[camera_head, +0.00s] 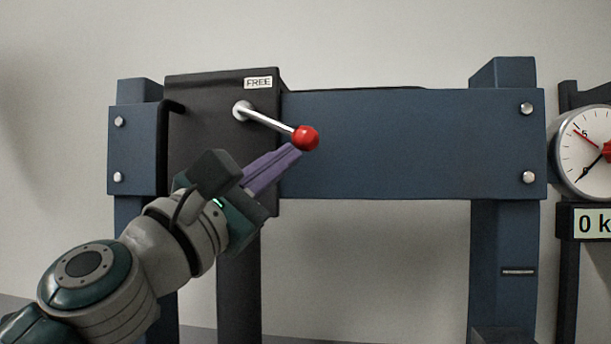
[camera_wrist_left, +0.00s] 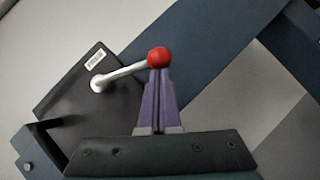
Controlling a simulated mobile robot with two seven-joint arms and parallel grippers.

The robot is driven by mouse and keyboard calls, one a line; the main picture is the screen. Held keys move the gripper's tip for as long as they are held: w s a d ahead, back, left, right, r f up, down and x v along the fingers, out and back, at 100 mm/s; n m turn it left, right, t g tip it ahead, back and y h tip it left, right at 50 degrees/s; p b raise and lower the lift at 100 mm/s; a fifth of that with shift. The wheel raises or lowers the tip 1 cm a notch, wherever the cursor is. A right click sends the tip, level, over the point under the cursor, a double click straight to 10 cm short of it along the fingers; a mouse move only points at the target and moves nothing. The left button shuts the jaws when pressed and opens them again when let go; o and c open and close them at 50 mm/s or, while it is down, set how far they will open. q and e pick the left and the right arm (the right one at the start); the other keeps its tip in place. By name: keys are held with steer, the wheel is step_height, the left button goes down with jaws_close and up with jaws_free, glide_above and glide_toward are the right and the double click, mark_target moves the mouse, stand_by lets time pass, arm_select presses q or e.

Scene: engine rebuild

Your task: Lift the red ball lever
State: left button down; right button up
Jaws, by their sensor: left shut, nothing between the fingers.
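The red ball (camera_head: 306,138) sits at the end of a silver lever (camera_head: 268,121) that slants down to the right from a pivot on a black box. My left gripper (camera_head: 292,152) is shut and empty, its purple fingertips just below the ball. In the left wrist view the red ball (camera_wrist_left: 159,57) shows right at the tips of the purple fingers (camera_wrist_left: 157,98), with the lever (camera_wrist_left: 123,74) running left to its pivot. I cannot tell whether the tips touch the ball. My right gripper is not in view.
The black box (camera_head: 205,120) carries a FREE label (camera_head: 258,83) and is fixed to a blue frame (camera_head: 400,145) with posts on both sides. A round dial (camera_head: 578,150) and a display (camera_head: 595,222) stand at the far right. The space under the crossbeam is open.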

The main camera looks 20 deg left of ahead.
arm_select(q)
steer(key=shift+d+r, duration=0.3)
arm_select(e)
steer(key=shift+r, duration=0.1)
arm_select(q)
steer(key=shift+r, duration=0.1)
stand_by(0.4)
